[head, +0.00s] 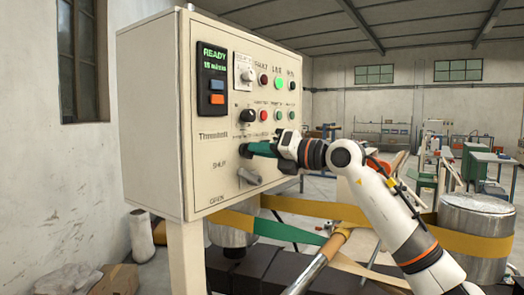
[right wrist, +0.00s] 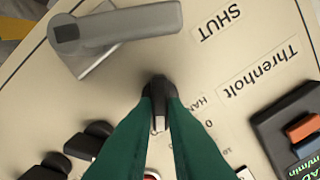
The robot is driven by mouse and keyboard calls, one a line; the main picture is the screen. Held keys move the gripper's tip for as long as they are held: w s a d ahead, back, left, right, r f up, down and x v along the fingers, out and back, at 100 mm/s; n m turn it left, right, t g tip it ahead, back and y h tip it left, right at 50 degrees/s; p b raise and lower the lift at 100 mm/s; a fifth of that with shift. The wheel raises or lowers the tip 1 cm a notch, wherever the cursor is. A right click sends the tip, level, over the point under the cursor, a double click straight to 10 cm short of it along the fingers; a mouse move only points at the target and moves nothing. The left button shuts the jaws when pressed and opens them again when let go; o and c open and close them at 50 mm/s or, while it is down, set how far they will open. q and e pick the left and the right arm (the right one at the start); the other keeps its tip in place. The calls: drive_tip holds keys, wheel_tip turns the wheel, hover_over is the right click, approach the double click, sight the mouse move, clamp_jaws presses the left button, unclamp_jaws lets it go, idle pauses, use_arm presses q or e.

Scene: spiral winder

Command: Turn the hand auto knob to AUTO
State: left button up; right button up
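A black knob (right wrist: 158,88) with a pale pointer stripe sits between the green fingertips of my right gripper in the right wrist view. A partly legible label beginning "HA" is beside it. The fingertips (right wrist: 159,100) appear closed on both sides of the knob. In the head view, my right gripper (head: 248,150) is against the panel of the cream control cabinet (head: 153,120), right of the "Threnholt" label, and its fingers hide the knob. The knob's exact setting cannot be read. My left gripper is not in view.
A grey lever handle (head: 250,176) sticks out below the gripper, near the "SHUT" label. Above are another black knob (head: 247,115), several buttons and a display (head: 213,75) reading READY. Yellow belting (head: 310,208) and a metal drum (head: 478,225) stand at right.

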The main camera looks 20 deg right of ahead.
drive_tip(key=o, duration=0.4)
drive_tip(key=shift+c, duration=0.2)
drive_tip(key=shift+d, duration=0.1)
drive_tip(key=b+v, duration=0.3)
drive_tip(key=v, duration=0.9)
drive_tip(key=shift+b, duration=0.3)
